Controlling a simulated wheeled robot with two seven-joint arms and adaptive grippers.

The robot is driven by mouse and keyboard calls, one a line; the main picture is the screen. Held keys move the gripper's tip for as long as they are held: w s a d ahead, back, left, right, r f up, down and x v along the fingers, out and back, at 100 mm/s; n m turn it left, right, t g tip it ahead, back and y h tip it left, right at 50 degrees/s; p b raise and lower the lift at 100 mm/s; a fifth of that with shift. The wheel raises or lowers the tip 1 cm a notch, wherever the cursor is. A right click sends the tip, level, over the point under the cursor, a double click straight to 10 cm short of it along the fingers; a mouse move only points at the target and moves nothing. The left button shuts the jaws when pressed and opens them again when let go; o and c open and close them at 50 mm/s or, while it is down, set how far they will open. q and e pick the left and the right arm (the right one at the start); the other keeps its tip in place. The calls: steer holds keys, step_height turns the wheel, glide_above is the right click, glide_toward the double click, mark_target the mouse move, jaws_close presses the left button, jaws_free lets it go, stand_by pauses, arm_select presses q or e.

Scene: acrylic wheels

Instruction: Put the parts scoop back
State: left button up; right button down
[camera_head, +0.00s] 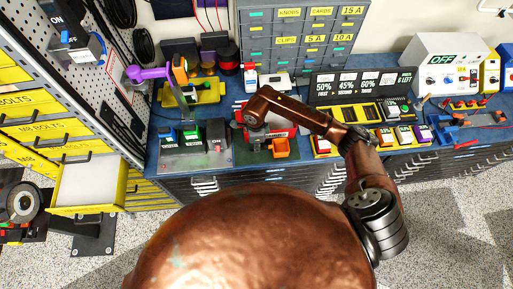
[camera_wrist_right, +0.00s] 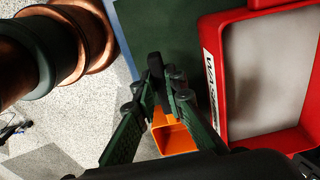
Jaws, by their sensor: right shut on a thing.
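The parts scoop (camera_head: 281,146) is orange and shows at the bench's front edge in the head view. In the right wrist view its square orange cup (camera_wrist_right: 174,138) opens toward the camera, with a dark handle-like part above it. My right gripper (camera_wrist_right: 163,84) is shut on the scoop between its dark green fingers. In the head view the right gripper (camera_head: 256,137) is small, left of the orange cup and partly hidden by my arm. A red tray with a white label (camera_wrist_right: 263,72) is just right of the scoop in the wrist view. My left gripper is out of view.
A grey drawer cabinet (camera_head: 291,38) stands behind the bench. A switch box (camera_head: 193,146) is to the left, and a percentage display (camera_head: 361,84) with small bins is to the right. An open yellow drawer (camera_head: 92,187) juts out at the left. The floor in front is clear.

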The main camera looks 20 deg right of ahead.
step_height(320, 180, down, 2)
steer(key=shift+s+a+p, duration=0.1)
steer(key=shift+a+p, duration=0.05)
steer(key=shift+p, duration=0.2)
steer(key=shift+f, duration=0.15)
steer(key=shift+f, duration=0.1)
steer(key=c, duration=2)
jaws_free()
step_height(320, 180, up, 12)
steer(key=b, duration=0.3)
steer(key=shift+a, duration=0.1)
